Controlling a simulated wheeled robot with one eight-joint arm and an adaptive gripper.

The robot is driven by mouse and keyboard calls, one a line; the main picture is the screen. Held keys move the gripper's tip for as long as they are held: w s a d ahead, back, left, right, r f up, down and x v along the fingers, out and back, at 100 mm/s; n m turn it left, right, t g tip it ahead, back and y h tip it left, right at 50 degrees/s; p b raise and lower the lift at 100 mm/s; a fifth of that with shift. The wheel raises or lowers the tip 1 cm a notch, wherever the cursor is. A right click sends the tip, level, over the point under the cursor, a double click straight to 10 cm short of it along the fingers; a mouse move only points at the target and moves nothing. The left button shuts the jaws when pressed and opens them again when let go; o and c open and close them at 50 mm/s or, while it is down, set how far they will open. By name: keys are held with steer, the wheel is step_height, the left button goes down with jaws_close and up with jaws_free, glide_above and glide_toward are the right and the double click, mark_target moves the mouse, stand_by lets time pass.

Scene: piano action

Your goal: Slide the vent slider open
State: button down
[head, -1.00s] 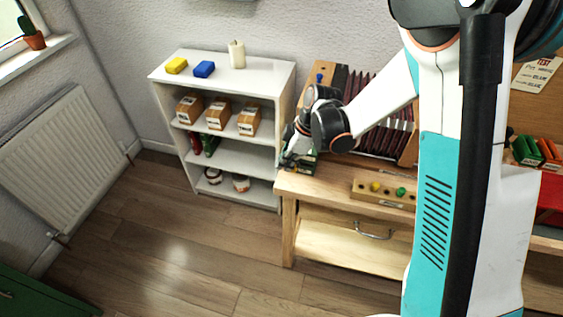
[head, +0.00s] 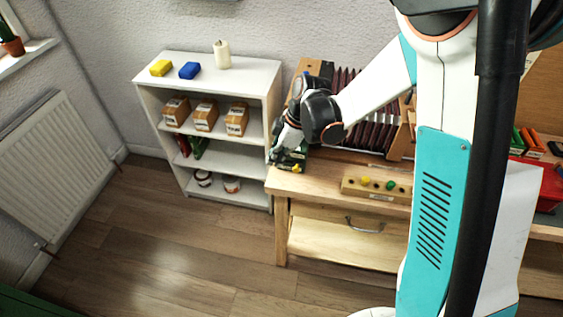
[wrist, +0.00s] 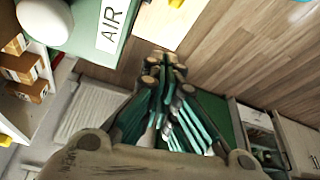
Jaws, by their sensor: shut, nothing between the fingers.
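A green unit (wrist: 122,42) with a white label reading AIR (wrist: 112,20) is at the upper left of the wrist view. A rounded white knob (wrist: 45,18) sits beside the label; I cannot tell whether it is the vent slider. In the head view the green unit (head: 294,154) is at the left end of the workbench, partly hidden by my wrist. My gripper (wrist: 165,62) is shut and empty, its fingertips just below the green unit's edge in the wrist view. I cannot tell whether they touch it. In the head view my gripper (head: 277,153) is small and dark.
A white shelf unit (head: 235,93) with boxes and tins stands left of the workbench (head: 320,182). Dark pleated bellows (head: 365,105) stand behind my arm. The floor in front is clear.

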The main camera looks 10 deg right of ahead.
steer(key=p+v, duration=0.2)
steer(key=v, duration=0.6)
steer(key=shift+d, duration=0.2)
steer(key=shift+r, duration=0.1)
steer(key=shift+s, duration=0.1)
steer(key=s+d+r+m+t+h, duration=0.2)
steer(key=s+d+r+m, duration=0.3)
steer(key=s+m, duration=0.3)
steer(key=s+d+r+m+t+h, duration=0.2)
steer(key=s+d+r+m+t, duration=0.2)
steer(key=s+r+m, duration=0.4)
steer(key=s+d, duration=0.1)
steer(key=s, duration=0.2)
steer(key=shift+s+d+r+t, duration=0.2)
steer(key=shift+s+r+t, duration=0.1)
steer(key=shift+s, duration=0.1)
